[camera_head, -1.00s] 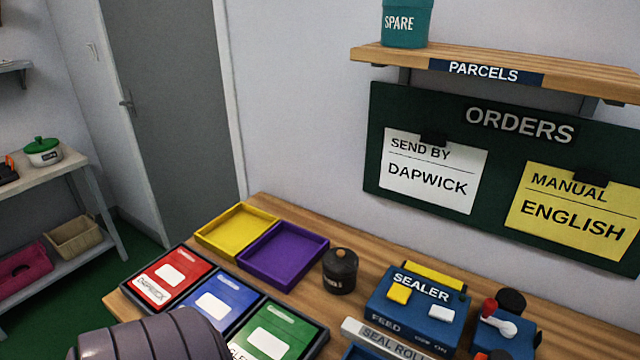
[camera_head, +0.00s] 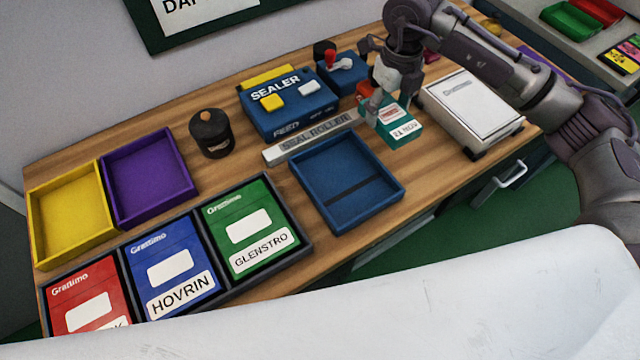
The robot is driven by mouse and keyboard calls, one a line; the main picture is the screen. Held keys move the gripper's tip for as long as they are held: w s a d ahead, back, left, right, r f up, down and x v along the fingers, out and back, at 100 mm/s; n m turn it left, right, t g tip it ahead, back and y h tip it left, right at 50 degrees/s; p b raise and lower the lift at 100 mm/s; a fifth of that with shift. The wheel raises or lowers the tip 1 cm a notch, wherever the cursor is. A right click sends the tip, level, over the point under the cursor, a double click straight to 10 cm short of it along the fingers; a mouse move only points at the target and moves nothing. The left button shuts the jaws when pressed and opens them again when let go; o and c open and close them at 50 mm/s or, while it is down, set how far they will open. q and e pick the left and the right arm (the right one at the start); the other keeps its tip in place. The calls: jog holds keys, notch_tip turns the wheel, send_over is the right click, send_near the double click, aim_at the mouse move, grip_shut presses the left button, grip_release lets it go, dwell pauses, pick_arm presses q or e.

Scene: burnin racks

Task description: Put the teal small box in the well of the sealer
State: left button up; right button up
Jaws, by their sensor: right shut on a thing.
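The teal small box (camera_head: 393,133) has white labels, one reading 21 NOV. My right gripper (camera_head: 378,100) reaches in from the right and is shut on this box, at its upper left side. The box is just right of the seal roller bar (camera_head: 312,138); I cannot tell whether it touches the table. The blue sealer (camera_head: 290,122) stands behind the bar. The sealer's well, a shallow blue tray (camera_head: 335,200) with a dark line across its floor, lies empty in front of the bar, left of the box. My left gripper is not in view.
A white flat-topped device (camera_head: 470,105) stands right of the box. A blue unit with a red knob (camera_head: 345,75) is behind. A dark jar (camera_head: 210,135), purple tray (camera_head: 148,180), yellow tray (camera_head: 70,215) and labelled red, blue and green packs (camera_head: 248,228) are to the left.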

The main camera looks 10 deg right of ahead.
jog(key=s+a+f+p, duration=0.2)
jog(key=a+f, duration=0.1)
jog(key=a, duration=0.1)
jog(key=p, duration=0.1)
send_over(342, 178)
notch_tip(342, 178, down, 4)
jog(key=shift+w+r, duration=0.15)
jog(key=shift+r, duration=0.1)
jog(key=shift+f, duration=0.2)
notch_tip(342, 178, down, 3)
jog(key=shift+f+p, duration=0.15)
jog(key=shift+p, duration=0.45)
jog(key=shift+f, duration=0.3)
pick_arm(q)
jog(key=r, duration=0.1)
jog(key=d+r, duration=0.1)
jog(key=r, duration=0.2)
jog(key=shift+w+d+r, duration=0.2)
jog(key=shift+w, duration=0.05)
pick_arm(e)
jog(key=shift+f, duration=0.25)
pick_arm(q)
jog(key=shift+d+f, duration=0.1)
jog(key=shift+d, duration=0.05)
pick_arm(e)
jog(key=o, duration=1.2)
jog(key=shift+r, duration=0.1)
